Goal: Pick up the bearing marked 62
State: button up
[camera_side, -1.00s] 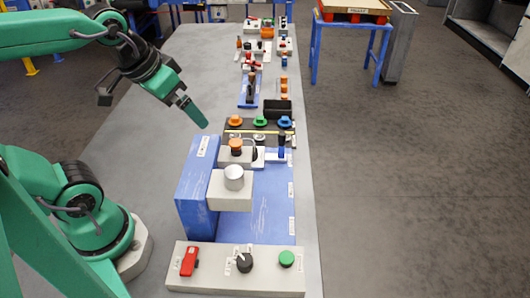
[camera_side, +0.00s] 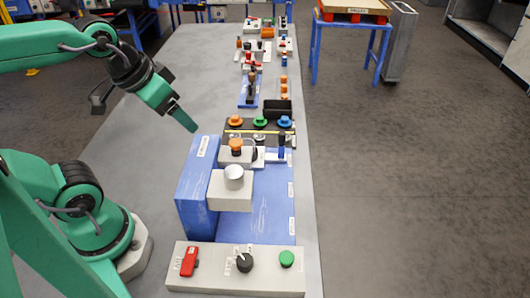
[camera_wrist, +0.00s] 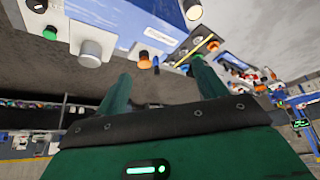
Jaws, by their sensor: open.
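I cannot make out any bearing marked 62; no such marking is readable in either view. My gripper (camera_side: 186,122) hangs over the grey table, left of and above the blue fixture (camera_side: 270,190), touching nothing. In the wrist view, its two green fingers stand apart with nothing between them, so my gripper (camera_wrist: 163,85) is open and empty. A silver cylinder (camera_side: 234,177) sits on the fixture's grey block; it also shows in the wrist view (camera_wrist: 91,52). Orange, green and blue knobs (camera_side: 260,121) stand in a row behind the fixture.
A grey panel (camera_side: 210,282) with a red switch, black dial and green button is at the front. A black bin (camera_side: 278,107) and several small fixtures stand farther back. The table's left side (camera_side: 165,190) is clear. A blue stand (camera_side: 350,45) is off to the right.

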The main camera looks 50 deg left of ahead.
jog(key=shift+c, duration=1.1)
jog(key=shift+w, duration=0.1)
jog(key=n+g, duration=0.6)
jog(key=n, duration=0.3)
send_over(259, 137)
notch_tip(259, 137, down, 15)
jog(key=shift+w+f, duration=0.15)
jog(key=shift+f, duration=1.7)
